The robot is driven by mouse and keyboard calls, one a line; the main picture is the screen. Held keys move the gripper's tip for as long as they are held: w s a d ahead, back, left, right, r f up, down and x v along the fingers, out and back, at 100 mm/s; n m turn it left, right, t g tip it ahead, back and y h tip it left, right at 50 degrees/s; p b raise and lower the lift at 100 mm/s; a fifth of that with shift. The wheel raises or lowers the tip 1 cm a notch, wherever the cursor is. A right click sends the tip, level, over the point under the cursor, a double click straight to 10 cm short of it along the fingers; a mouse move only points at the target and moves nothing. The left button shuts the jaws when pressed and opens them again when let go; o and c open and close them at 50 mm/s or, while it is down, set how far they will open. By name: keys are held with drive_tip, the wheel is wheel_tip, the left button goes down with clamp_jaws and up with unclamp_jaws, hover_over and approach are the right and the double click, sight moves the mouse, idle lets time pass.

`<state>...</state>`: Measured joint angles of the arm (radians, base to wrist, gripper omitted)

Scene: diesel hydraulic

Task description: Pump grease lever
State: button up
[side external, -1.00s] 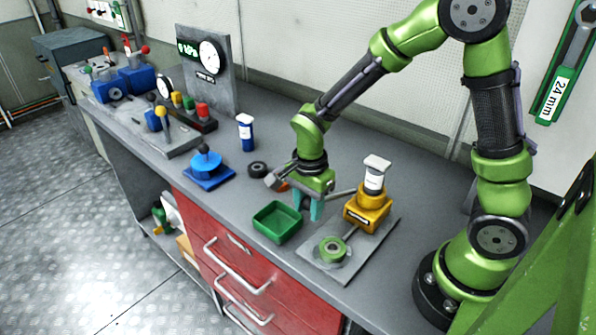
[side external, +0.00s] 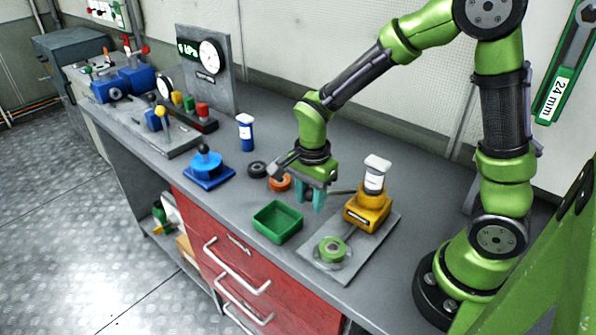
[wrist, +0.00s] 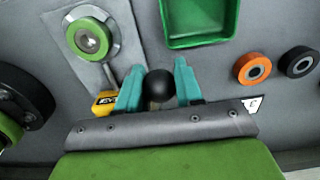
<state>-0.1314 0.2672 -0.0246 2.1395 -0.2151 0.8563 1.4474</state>
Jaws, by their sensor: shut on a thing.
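The grease pump (side external: 368,208) is a yellow block with a white-capped cylinder on a grey plate, at the right of the bench. Its thin lever (side external: 342,192) sticks out to the left towards my gripper (side external: 312,200). In the wrist view, the lever's black ball knob (wrist: 159,86) sits between the teal fingers of my gripper (wrist: 159,90), which are shut on it. The yellow pump body (wrist: 105,102) is partly hidden behind the left finger. A green round fitting (side external: 332,248) lies on the plate in front of the pump.
A green tray (side external: 278,222) stands left of the plate. An orange ring (side external: 280,183) and a black ring (side external: 257,169) lie behind it. A blue-based knob (side external: 207,168) and a blue bottle (side external: 246,132) stand further left.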

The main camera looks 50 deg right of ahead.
drive_tip(key=shift+d+r, duration=0.1)
drive_tip(key=shift+r, duration=0.05)
drive_tip(key=shift+d+r, duration=0.3)
drive_tip(key=shift+r, duration=0.6)
drive_tip(key=shift+d+r, duration=0.1)
drive_tip(key=shift+r, duration=0.05)
drive_tip(key=shift+d+r, duration=0.55)
drive_tip(key=shift+r, duration=0.25)
drive_tip(key=o, duration=1)
drive_tip(key=shift+r, duration=0.1)
